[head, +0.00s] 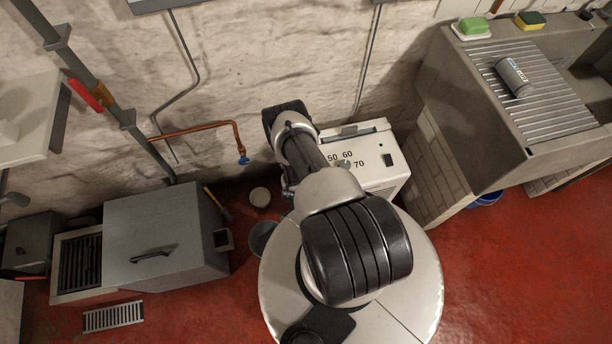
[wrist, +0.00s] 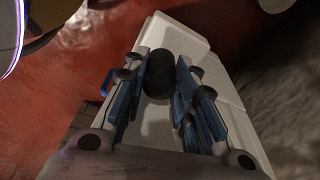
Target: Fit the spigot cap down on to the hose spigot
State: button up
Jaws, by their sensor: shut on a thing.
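In the wrist view my gripper (wrist: 158,78) is shut on a small dark, rounded piece, which I take for the spigot cap (wrist: 159,74). It sits between the two blue-lined fingers, above a white surface. Its underside is hidden. In the head view my arm covers the gripper and the cap. A copper pipe (head: 196,129) runs along the wall and bends down to a blue-handled tap (head: 243,160), probably the hose spigot. The tap is left of my arm. I cannot make out the spigot in the wrist view.
A white machine (head: 382,165) with numbers on top stands against the wall behind my arm. A grey lidded box (head: 165,235) is at left, and a stone sink (head: 465,95) at right.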

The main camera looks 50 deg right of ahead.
jog(key=shift+f, duration=0.75)
jog(key=o, duration=1)
jog(key=shift+c, duration=0.2)
notch_tip(320, 180, up, 12)
jog(key=a, duration=0.1)
jog(key=shift+w+a, duration=0.3)
jog(key=shift+a, duration=0.1)
